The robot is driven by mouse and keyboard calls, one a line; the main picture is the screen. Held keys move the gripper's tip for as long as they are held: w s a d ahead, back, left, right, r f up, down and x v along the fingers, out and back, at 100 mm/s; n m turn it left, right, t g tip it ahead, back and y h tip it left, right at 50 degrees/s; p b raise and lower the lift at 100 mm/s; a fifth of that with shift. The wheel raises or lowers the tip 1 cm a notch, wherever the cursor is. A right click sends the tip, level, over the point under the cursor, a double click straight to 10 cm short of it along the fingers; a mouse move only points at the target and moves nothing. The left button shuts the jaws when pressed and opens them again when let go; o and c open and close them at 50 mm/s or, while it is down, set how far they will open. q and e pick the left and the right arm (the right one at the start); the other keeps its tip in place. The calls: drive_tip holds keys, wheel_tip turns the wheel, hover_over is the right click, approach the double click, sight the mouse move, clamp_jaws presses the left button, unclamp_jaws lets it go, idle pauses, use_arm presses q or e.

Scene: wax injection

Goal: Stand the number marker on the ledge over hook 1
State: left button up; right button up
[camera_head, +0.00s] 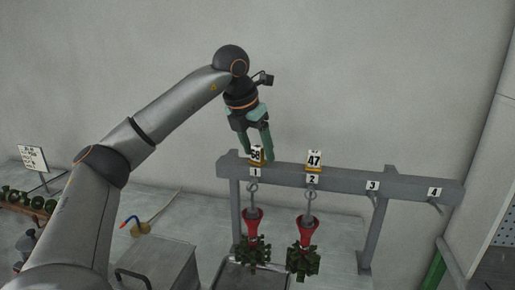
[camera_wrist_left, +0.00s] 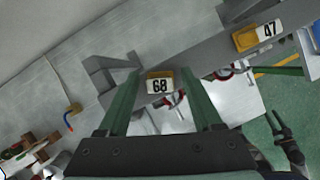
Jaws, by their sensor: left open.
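The number marker 68 (camera_head: 256,155), a white card on a yellow base, stands upright on the grey ledge (camera_head: 340,178) above the label of hook 1 (camera_head: 254,185). It also shows in the left wrist view (camera_wrist_left: 159,85). My left gripper (camera_head: 257,150) comes down over this marker with its green fingers open. In the left wrist view the marker lies between the fingertips (camera_wrist_left: 158,78), with a gap showing on each side. Whether a finger touches it I cannot tell.
Marker 47 (camera_head: 314,160) stands on the ledge over hook 2. A green wax tree with a red cone (camera_head: 252,235) hangs from hook 1, another (camera_head: 304,245) from hook 2. Hooks 3 (camera_head: 374,196) and 4 (camera_head: 434,193) are bare. The wall is close behind.

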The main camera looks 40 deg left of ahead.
use_arm(q)
drive_tip(key=shift+r, duration=0.25)
drive_tip(key=shift+s+r, duration=0.15)
drive_tip(key=shift+r, duration=0.25)
drive_tip(key=p+v, duration=0.1)
drive_tip(key=v, duration=1)
drive_tip(key=shift+p, duration=0.35)
drive_tip(key=shift+f, duration=0.1)
